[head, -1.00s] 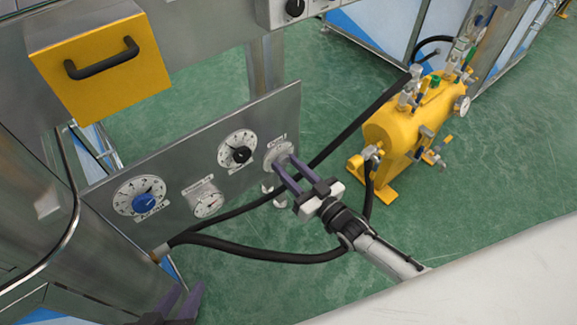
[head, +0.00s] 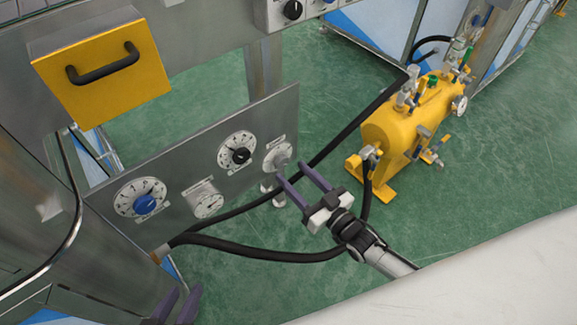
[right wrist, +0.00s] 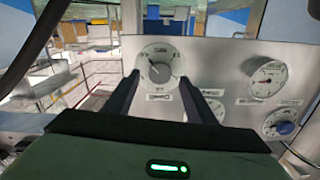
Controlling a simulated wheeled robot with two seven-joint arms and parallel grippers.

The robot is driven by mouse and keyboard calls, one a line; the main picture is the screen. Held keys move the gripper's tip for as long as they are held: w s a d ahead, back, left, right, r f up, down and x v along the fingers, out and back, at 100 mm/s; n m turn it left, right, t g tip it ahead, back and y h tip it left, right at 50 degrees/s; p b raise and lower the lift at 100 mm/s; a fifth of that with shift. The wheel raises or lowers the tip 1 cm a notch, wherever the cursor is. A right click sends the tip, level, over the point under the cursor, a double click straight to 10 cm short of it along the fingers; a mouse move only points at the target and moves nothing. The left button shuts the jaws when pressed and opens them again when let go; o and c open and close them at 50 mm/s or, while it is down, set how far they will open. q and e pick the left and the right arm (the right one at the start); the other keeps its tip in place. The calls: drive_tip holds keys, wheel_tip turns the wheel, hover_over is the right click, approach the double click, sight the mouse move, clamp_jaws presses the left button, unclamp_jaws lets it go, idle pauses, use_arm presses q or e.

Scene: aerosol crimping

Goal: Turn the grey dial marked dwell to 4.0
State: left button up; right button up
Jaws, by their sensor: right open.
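The grey dial (head: 279,157) sits at the right end of the upright metal panel in the head view. In the right wrist view the dial (right wrist: 158,66) appears upside down, beyond the fingertips; its numbers are too small to read. My right gripper (head: 294,173) is open and empty, its two purple fingers pointing at the panel just in front of and below the dial, apart from it. The fingers also show in the right wrist view (right wrist: 158,88). My left gripper (head: 178,294) shows only its fingertips at the bottom edge, apart, with nothing seen between them.
The panel (head: 180,172) also bears a black-knobbed dial (head: 237,151), a small gauge (head: 207,206) and a blue-knobbed dial (head: 145,204). Black hoses (head: 255,257) run below it. A yellow tank (head: 395,135) stands to the right. A yellow handled box (head: 100,70) is above.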

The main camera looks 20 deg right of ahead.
use_arm(q)
drive_tip(key=shift+a+r+p, duration=0.2)
drive_tip(key=shift+r+p, duration=0.25)
drive_tip(key=shift+p, duration=0.1)
use_arm(e)
drive_tip(key=v, duration=0.6)
drive_tip(key=shift+s, duration=0.3)
drive_tip(key=shift+d, duration=0.1)
drive_tip(key=s+d+r+g+h, duration=0.1)
drive_tip(key=s+r+g+h, duration=0.25)
drive_tip(key=s+g, duration=0.5)
drive_tip(key=s+d+r+g+h, duration=0.1)
drive_tip(key=s+r+g+h, duration=0.3)
drive_tip(key=s, duration=0.8)
drive_tip(key=w+a+f+t+y, duration=0.4)
drive_tip(key=w+a+f, duration=0.1)
drive_tip(key=a, duration=0.2)
use_arm(q)
wheel_tip(320, 180, up, 9)
drive_tip(key=a+p, duration=0.1)
drive_tip(key=p, duration=1.4)
drive_tip(key=shift+s+a+m+g+y, duration=0.2)
drive_tip(key=shift+m+g+y, duration=0.1)
drive_tip(key=shift+g+y, duration=0.1)
use_arm(e)
wheel_tip(320, 180, up, 10)
drive_tip(key=shift+d, duration=0.45)
